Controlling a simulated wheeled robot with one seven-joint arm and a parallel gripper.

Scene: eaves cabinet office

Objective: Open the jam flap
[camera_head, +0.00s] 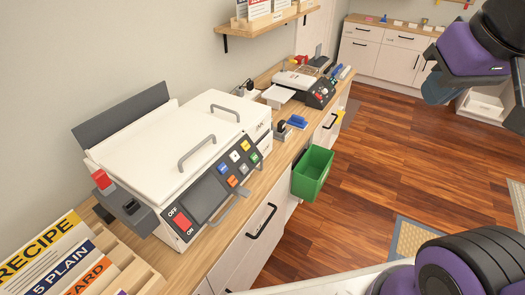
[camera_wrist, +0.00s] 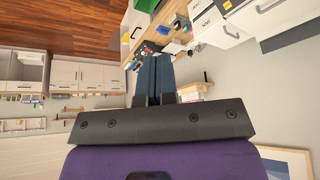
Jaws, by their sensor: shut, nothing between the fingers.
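A white office machine (camera_head: 160,150) stands on the wooden counter at the left of the head view. Its top has two white lids, a left one with a grey handle (camera_head: 197,152) and a right one with a grey handle (camera_head: 225,112). Both lids look closed. Another grey handle (camera_head: 230,208) is on the front, below the button panel (camera_head: 205,195). I cannot tell which part is the jam flap. My gripper (camera_wrist: 155,58) is shut and empty in the wrist view, in free air away from the machine.
A green bin (camera_head: 312,173) hangs at the counter's front edge. A stamp and blue item (camera_head: 298,121) lie beside the machine. A smaller device (camera_head: 307,86) stands farther back. Recipe cards (camera_head: 45,255) stand at front left. A shelf (camera_head: 265,22) is above. The wooden floor (camera_head: 400,150) is largely clear.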

